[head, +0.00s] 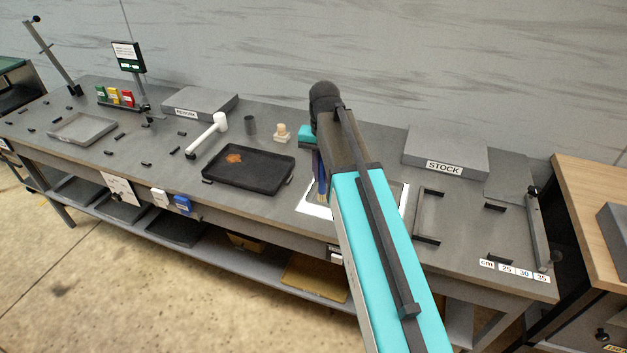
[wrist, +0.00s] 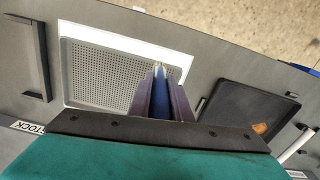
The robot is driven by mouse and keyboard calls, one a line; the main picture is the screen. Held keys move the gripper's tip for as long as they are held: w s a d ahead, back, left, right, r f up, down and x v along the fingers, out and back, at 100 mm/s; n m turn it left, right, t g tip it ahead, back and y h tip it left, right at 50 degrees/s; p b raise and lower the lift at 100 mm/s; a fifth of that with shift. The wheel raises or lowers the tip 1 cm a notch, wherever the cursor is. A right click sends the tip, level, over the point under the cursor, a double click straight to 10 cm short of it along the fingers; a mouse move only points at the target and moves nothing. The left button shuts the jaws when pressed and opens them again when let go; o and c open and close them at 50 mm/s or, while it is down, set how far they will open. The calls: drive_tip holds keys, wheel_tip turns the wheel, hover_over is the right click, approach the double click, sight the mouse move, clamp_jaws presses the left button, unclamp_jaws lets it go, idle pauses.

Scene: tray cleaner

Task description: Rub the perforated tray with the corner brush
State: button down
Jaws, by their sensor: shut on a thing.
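The perforated tray (wrist: 95,72) is grey with many small holes and lies on a white surface (wrist: 120,37) in the wrist view. In the head view my arm covers most of it. My gripper (wrist: 160,98) is shut on the corner brush (wrist: 158,78), a slim blue tool with a pale tip. In the head view my gripper (head: 320,180) points down over the left part of the white surface, and the brush (head: 322,194) hangs between its fingers. The tip overlaps the tray's edge in the wrist view; I cannot tell whether it touches.
A black tray (head: 235,181) with an orange-brown stain lies left of the white surface. Behind it are a white-headed tool (head: 206,137), a grey cup (head: 250,124) and a small beige-topped item (head: 282,133). A grey STOCK block (head: 447,150) and dark brackets (head: 428,216) stand at right.

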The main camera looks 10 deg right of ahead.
drive_tip(key=w+d+r+p, duration=0.3)
drive_tip(key=d+r, duration=0.1)
drive_tip(key=d, duration=0.5)
drive_tip(key=shift+w+d+m, duration=0.15)
drive_tip(key=shift+w+m, duration=0.15)
drive_tip(key=shift+w, duration=0.1)
